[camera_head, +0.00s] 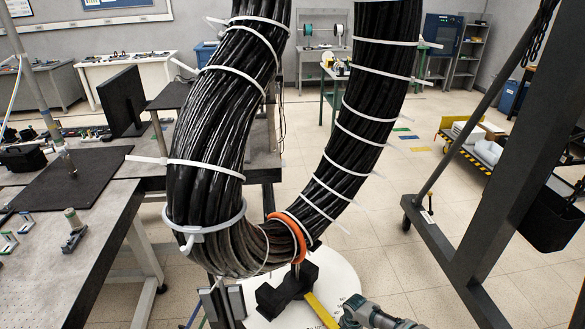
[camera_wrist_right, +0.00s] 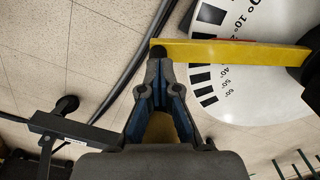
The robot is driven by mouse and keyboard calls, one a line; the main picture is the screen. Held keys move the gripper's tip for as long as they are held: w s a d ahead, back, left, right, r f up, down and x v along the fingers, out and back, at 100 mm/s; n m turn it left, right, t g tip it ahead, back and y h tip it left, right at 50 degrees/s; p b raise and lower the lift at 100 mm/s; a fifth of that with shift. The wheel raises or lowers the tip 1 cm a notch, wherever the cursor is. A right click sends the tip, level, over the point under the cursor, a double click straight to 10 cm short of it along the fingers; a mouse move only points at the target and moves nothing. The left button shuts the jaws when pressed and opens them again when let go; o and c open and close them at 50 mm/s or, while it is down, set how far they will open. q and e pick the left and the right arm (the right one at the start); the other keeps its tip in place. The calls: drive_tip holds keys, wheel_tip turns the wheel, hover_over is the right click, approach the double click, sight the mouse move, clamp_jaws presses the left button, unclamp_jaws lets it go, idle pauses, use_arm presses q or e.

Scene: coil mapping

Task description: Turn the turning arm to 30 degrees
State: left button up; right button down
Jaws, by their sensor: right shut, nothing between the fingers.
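The yellow turning arm (camera_wrist_right: 230,53) lies across the white round dial (camera_wrist_right: 260,108) in the right wrist view. It covers part of the scale; 10 shows on one side, 40 and larger numbers on the other. Its inner end meets a black hub (camera_wrist_right: 312,58). In the head view the turning arm (camera_head: 321,311) and dial (camera_head: 340,278) sit low, below the cable bundle. My right gripper (camera_wrist_right: 158,52) is shut and empty, its tips at the arm's outer end; whether they touch is unclear. In the head view my right gripper (camera_head: 352,310) is beside the arm.
A thick black cable bundle (camera_head: 225,110) with white ties and an orange band (camera_head: 292,238) hangs in a loop above the dial. A dark metal frame (camera_head: 500,190) stands at right. A workbench (camera_head: 75,245) stands at left.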

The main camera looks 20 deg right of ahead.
drive_tip(key=shift+d, duration=0.8)
drive_tip(key=shift+w, duration=0.1)
drive_tip(key=shift+w+d+b, duration=0.25)
drive_tip(key=shift+d+b, duration=0.3)
drive_tip(key=shift+d, duration=0.75)
